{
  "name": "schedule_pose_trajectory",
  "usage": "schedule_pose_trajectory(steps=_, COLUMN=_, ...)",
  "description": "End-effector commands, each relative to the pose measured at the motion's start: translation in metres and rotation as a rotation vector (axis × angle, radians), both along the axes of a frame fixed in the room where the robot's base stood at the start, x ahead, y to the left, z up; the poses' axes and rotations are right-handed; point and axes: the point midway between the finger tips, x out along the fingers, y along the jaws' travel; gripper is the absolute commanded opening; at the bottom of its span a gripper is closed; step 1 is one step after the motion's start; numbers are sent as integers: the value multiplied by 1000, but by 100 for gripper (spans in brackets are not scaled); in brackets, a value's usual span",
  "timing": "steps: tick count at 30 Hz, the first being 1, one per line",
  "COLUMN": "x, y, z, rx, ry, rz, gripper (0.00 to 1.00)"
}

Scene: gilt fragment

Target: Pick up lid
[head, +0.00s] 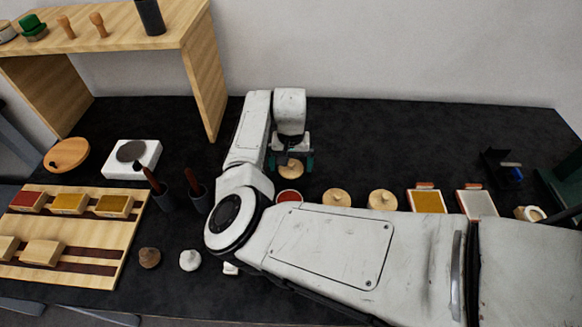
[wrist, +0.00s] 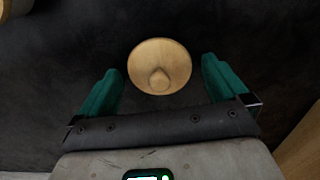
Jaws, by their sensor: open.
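A round light-wood lid (head: 291,171) with a small knob lies on the dark worktop under my gripper (head: 291,161). In the wrist view the lid (wrist: 160,58) shows knob-up between and slightly beyond the two green fingers. My gripper (wrist: 163,78) is open and empty. There is a gap on each side of the lid, and neither finger touches it. Two similar wooden lids with knobs, one (head: 337,198) and another (head: 382,200), lie to the right in the head view, partly behind my arm.
A small pot with red contents (head: 289,196) stands just in front of the lid. Dark cups (head: 197,195) with tools stand to the left, near a wooden tray (head: 80,235). A wooden shelf (head: 150,40) rises at back left. The worktop behind the gripper is clear.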

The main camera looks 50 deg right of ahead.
Motion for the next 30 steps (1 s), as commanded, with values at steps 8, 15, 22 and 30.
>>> schedule_pose_trajectory(steps=8, x=0, y=0, z=0, rx=0, ry=0, rz=0, gripper=82)
schedule_pose_trajectory(steps=15, x=0, y=0, z=0, rx=0, ry=0, rz=0, gripper=59)
schedule_pose_trajectory(steps=22, x=0, y=0, z=0, rx=-1, ry=-1, rz=0, gripper=46)
schedule_pose_trajectory(steps=30, x=0, y=-1, z=5, rx=-2, ry=-1, rz=0, gripper=46)
